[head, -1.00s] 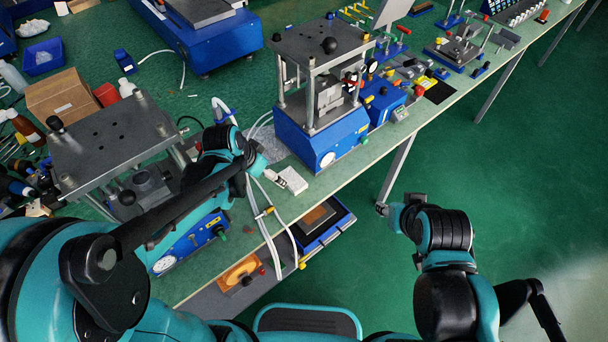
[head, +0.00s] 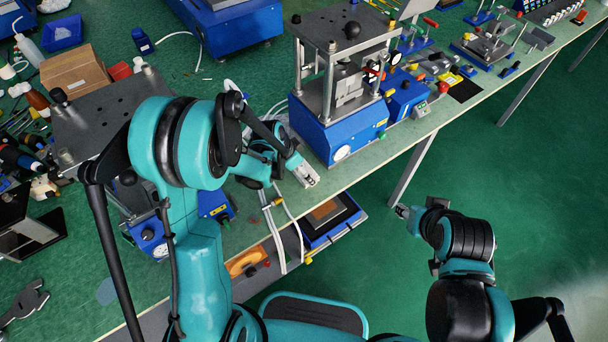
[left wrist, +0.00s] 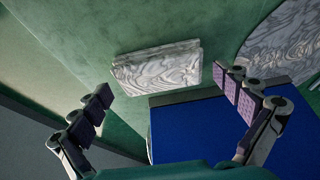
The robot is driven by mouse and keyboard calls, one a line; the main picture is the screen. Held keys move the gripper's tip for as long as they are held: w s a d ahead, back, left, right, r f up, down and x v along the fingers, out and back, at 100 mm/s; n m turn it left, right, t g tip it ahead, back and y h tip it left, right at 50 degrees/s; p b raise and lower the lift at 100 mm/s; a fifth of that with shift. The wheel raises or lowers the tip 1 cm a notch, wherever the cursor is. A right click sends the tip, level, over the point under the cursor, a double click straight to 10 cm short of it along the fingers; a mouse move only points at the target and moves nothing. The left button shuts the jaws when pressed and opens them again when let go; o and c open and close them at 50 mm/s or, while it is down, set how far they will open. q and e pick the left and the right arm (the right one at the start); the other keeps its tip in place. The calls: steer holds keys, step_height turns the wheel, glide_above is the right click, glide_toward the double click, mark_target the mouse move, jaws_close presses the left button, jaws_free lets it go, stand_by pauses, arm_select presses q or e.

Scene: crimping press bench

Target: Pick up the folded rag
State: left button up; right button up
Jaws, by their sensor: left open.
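The folded rag (left wrist: 156,68) is a small flat rectangle with a grey-and-white marbled pattern. It lies on the green bench top near the front edge. In the left wrist view it sits ahead of and between the spread fingers of my left gripper (left wrist: 162,88), which is open and empty. In the head view my left gripper (head: 300,168) is at the bench edge, left of the blue press, and mostly covers the rag. My right gripper (head: 405,211) hangs off the bench front, over the floor; its fingers are too small to read.
The blue base of a press (head: 338,140) stands close beside the rag, right of my left gripper. A larger marbled sheet (left wrist: 282,42) lies beyond it. White hoses (head: 291,228) hang over the bench edge. A lower shelf holds a blue tray (head: 340,232).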

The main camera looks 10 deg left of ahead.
arm_select(q)
steer(key=shift+w+d+f, duration=0.15)
steer(key=shift+f, duration=0.35)
steer(key=shift+r, duration=0.1)
steer(key=c, duration=0.9)
steer(key=shift+o, duration=0.2)
steer(key=shift+r+p, duration=0.3)
steer(key=shift+r, duration=0.15)
steer(key=r, duration=0.1)
steer(key=r+p, duration=0.2)
steer(key=r, duration=0.1)
steer(key=shift+d, duration=0.25)
steer(key=s+d+r+p, duration=0.1)
steer(key=s+d+r, duration=0.1)
steer(key=d, duration=0.3)
steer(key=s+d+r+p, duration=0.2)
steer(key=d+r, duration=0.2)
steer(key=d, duration=0.1)
steer(key=shift+s+d, duration=0.15)
steer(key=shift+s, duration=0.15)
